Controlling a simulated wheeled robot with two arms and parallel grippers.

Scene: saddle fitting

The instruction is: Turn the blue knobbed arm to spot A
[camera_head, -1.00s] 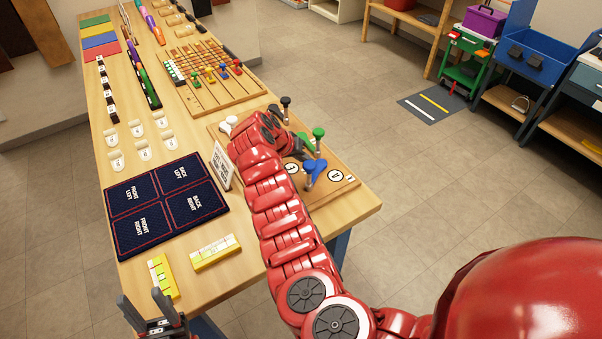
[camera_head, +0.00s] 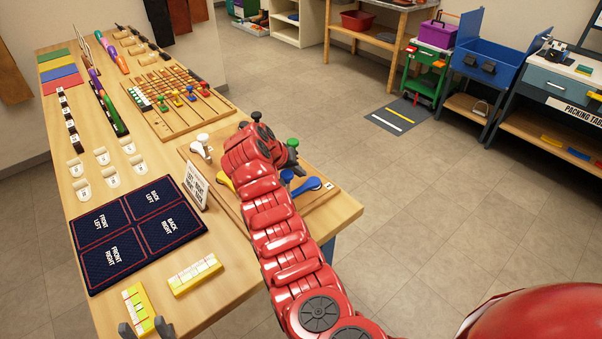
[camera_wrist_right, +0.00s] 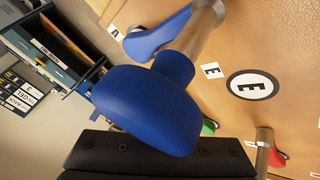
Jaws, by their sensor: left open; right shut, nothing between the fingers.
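The blue knobbed arm (camera_head: 305,186) lies on the wooden board at the table's near right corner. Its blue knob (camera_head: 287,176) stands on a post, partly behind my right arm. In the right wrist view the knob (camera_wrist_right: 148,108) looms large, with the blue arm (camera_wrist_right: 160,36) beyond it. A small tag A (camera_wrist_right: 116,33) lies close beside the arm; tag E (camera_wrist_right: 212,70) and a round E mark (camera_wrist_right: 252,85) are to the right. My right gripper (camera_wrist_right: 158,155) is shut and empty right by the knob; contact is unclear. My left gripper (camera_head: 145,329) is open, at the bottom edge.
A green knob (camera_head: 292,142), a white knob (camera_head: 202,138) and a yellow arm (camera_head: 226,179) are on the same board (camera_head: 312,200). A sign (camera_head: 195,185) stands at its left. A dark mat (camera_head: 138,230) and yellow blocks (camera_head: 195,274) lie nearby.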

